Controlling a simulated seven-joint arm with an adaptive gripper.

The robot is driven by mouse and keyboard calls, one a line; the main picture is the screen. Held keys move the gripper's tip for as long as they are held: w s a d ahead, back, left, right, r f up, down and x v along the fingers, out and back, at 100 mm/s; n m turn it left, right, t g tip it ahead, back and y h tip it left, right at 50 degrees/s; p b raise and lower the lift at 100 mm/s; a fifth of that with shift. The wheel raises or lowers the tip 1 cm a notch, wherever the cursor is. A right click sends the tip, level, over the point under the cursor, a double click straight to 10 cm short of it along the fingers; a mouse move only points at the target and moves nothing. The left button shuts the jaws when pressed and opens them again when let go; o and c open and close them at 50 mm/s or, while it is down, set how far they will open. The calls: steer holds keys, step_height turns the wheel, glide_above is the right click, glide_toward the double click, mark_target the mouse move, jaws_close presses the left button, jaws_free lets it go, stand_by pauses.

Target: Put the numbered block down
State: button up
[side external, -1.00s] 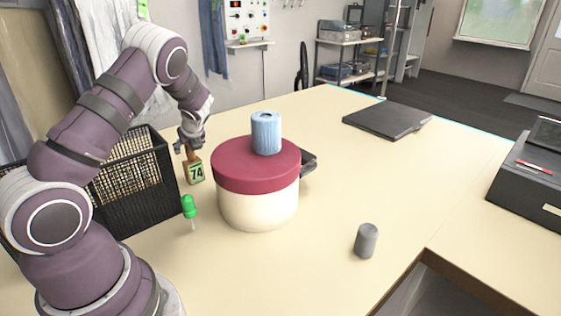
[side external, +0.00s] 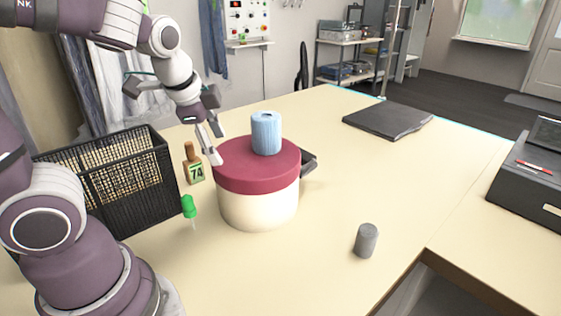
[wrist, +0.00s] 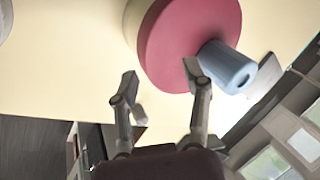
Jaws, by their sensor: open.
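The numbered block (side external: 196,172) is a small wooden piece with a green "74" label and a brown upper part. In the side external view it stands upright on the table between the black basket and the red-lidded pot. My gripper (side external: 212,143) is open and empty, above and to the right of the block, near the left edge of the pot's lid. In the wrist view my gripper (wrist: 160,80) has its fingers spread apart with nothing between them. The block cannot be made out in the wrist view.
The cream pot with a red lid (side external: 232,177) carries a blue ribbed cylinder (side external: 266,134). A black mesh basket (side external: 150,190), a green-topped dropper (side external: 189,207) and a grey cylinder (side external: 366,241) stand on the table. A dark flat slab (side external: 388,120) lies behind.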

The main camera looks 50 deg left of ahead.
steer(key=s+d+r+n+t+h, duration=0.1)
steer(key=s+d+r+n+h, duration=0.1)
steer(key=s+d+n, duration=0.3)
steer(key=d+n, duration=0.2)
steer(key=n, duration=0.1)
steer(key=shift+s+d, duration=0.35)
